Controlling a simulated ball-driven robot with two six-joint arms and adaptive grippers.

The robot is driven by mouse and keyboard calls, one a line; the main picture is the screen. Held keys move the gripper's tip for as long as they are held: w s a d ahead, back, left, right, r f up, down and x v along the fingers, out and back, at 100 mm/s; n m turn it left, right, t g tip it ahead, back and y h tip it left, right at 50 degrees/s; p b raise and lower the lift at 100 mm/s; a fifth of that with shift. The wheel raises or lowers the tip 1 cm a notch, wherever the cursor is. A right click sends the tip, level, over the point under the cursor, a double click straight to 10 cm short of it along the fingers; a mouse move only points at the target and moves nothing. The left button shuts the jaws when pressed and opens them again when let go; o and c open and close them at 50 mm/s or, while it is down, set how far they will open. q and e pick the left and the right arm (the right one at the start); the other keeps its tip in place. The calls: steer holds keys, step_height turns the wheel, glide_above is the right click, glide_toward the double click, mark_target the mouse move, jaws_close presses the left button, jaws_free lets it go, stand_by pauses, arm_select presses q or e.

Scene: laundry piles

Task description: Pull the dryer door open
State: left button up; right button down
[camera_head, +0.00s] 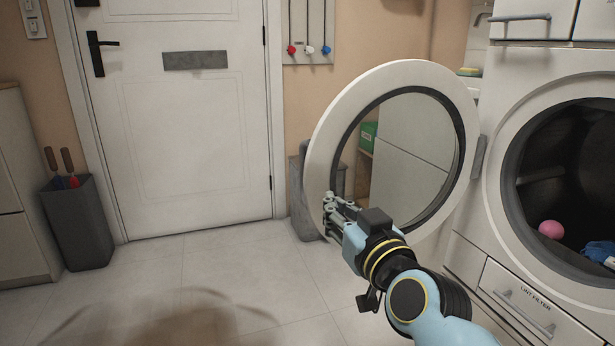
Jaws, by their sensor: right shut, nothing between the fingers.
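The dryer (487,215) stands at the right with its round opening uncovered. The dryer door (335,122), a white ring with a dark inner rim and a glass pane, is swung wide out to the left of the opening. My right gripper (336,207) is shut and empty. It overlaps the lower left of the door's ring in the picture; I cannot tell if it touches. Inside the drum are a pink ball (551,229) and a blue cloth (599,252). My left gripper is not in view.
A closed white room door (190,130) is at the back left. A dark grey umbrella bin (78,226) stands by a cabinet (22,190) at the left. A grey bin (301,215) stands behind the dryer door. The tiled floor at the centre left is clear.

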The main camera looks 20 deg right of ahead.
mark_target(309, 177)
steer(key=w, duration=1)
steer(key=shift+a, duration=0.25)
steer(key=shift+w, duration=0.5)
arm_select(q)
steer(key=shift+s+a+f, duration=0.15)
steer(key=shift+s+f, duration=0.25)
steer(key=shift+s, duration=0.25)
